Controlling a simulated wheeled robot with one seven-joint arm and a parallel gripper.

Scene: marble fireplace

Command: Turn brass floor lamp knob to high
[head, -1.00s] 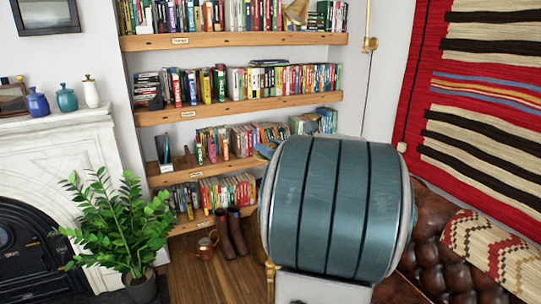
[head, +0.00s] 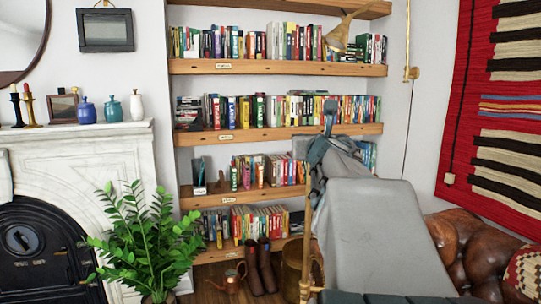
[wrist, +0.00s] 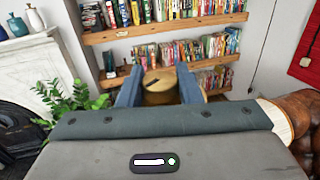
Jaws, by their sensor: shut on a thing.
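The brass floor lamp shows as a cone-shaped shade (head: 339,36) in front of the upper shelves and a thin brass pole (head: 306,245) lower down in the head view. In the wrist view, a round brass knob (wrist: 160,86) with a dark mark on its face sits between the two blue fingers of my gripper (wrist: 160,71). My gripper is shut on the knob. In the head view my gripper (head: 327,118) is at the far end of my grey arm, small and partly hidden, and the knob cannot be made out there.
Bookshelves (head: 275,134) fill the alcove behind. A leafy plant (head: 145,240) and a white fireplace (head: 80,165) stand left. Brown boots (head: 262,268) and a copper watering can (head: 229,281) are on the floor. A brown leather sofa (head: 478,250) is right, below a striped hanging (head: 500,110).

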